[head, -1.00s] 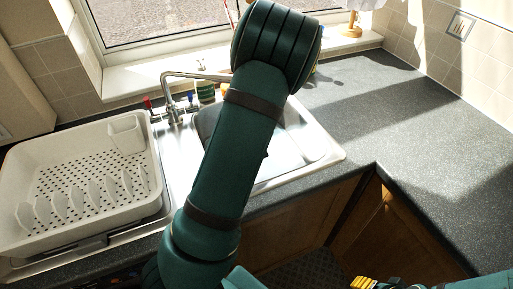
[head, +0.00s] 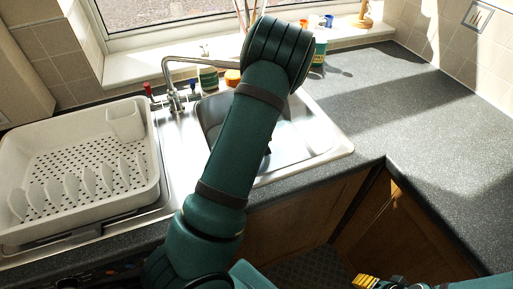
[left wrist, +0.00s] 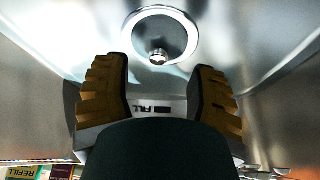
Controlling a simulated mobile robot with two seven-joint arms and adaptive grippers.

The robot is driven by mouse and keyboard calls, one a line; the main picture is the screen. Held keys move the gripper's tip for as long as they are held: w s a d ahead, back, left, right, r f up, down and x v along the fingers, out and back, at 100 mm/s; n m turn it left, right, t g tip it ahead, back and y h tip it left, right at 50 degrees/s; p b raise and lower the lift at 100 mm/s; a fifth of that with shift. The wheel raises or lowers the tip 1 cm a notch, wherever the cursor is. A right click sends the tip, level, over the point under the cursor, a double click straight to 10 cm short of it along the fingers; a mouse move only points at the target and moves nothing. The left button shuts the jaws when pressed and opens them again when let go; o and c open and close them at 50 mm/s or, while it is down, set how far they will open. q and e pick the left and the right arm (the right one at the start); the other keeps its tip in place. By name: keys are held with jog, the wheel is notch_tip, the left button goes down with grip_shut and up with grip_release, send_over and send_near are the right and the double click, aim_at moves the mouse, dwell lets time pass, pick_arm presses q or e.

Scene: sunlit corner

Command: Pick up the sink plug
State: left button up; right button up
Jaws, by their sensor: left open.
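The sink plug (left wrist: 158,52), a round metal disc with a small knob in its middle, shows at the top centre of the left wrist view. It lies at the bottom of the metal sink (head: 318,146). My left gripper (left wrist: 158,66) is open, its two ribbed yellow-brown fingers apart on either side below the plug's knob, with nothing seen between them. In the head view my left arm hides this gripper and the plug. My right gripper (head: 366,281) shows only in part at the bottom right edge of the head view, with yellow finger pads.
A white dish rack (head: 75,150) stands left of the sink. The tap (head: 172,85) rises behind the basin. A green-and-white container (head: 319,52) and small cups stand near the window. The grey worktop (head: 420,130) on the right is clear.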

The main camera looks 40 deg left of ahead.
pick_arm(q)
jog(key=b+x, duration=0.1)
jog(key=x, duration=0.3)
jog(key=shift+w+d+f, duration=0.1)
jog(key=shift+f, duration=0.2)
jog(key=shift+r, duration=0.1)
grip_shut()
